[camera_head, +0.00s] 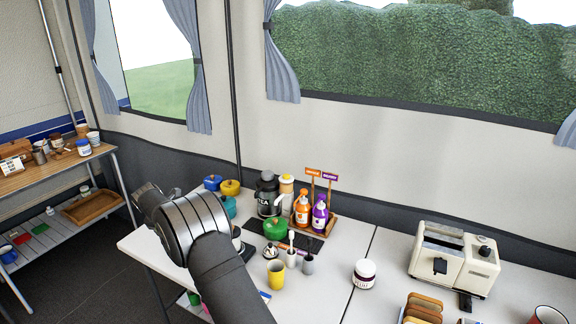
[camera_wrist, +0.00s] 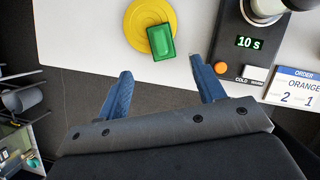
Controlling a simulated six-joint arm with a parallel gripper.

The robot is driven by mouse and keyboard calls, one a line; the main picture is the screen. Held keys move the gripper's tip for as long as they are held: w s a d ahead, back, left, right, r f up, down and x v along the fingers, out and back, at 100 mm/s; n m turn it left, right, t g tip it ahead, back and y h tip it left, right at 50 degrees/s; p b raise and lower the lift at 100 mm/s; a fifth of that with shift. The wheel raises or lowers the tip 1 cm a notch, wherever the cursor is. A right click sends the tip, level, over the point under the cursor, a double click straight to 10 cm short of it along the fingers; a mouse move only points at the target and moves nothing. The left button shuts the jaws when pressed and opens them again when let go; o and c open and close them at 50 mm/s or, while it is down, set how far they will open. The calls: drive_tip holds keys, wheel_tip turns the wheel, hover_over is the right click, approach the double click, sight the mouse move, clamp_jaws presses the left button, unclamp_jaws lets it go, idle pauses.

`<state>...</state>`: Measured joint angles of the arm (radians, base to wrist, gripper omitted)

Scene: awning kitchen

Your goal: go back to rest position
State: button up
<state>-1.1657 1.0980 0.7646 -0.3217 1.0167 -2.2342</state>
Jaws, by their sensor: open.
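My gripper (camera_wrist: 163,88) shows in the wrist view with its two blue fingers spread apart and nothing between them. It is over the front edge of the white table (camera_wrist: 75,35), with dark floor below the fingers. In the head view my arm rises from the bottom and bends left at the table's left end; the fingers cannot be made out there. A yellow disc (camera_wrist: 135,20) lies on the table beyond the fingers, with a green block (camera_wrist: 160,42) on it, apart from my gripper.
A black device (camera_wrist: 228,70) with a "10 s" display and an order card (camera_wrist: 290,88) are right of the fingers. Jars, pump bottles (camera_head: 302,208), a white-lidded jar (camera_head: 364,273) and a toaster (camera_head: 453,260) stand on the table. A wooden shelf (camera_head: 50,168) is at left.

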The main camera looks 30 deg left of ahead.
drive_tip(key=x, duration=1)
drive_tip(key=shift+w+f, duration=0.15)
drive_tip(key=shift+f, duration=0.1)
drive_tip(key=shift+w+a, duration=0.1)
drive_tip(key=shift+r, duration=1.3)
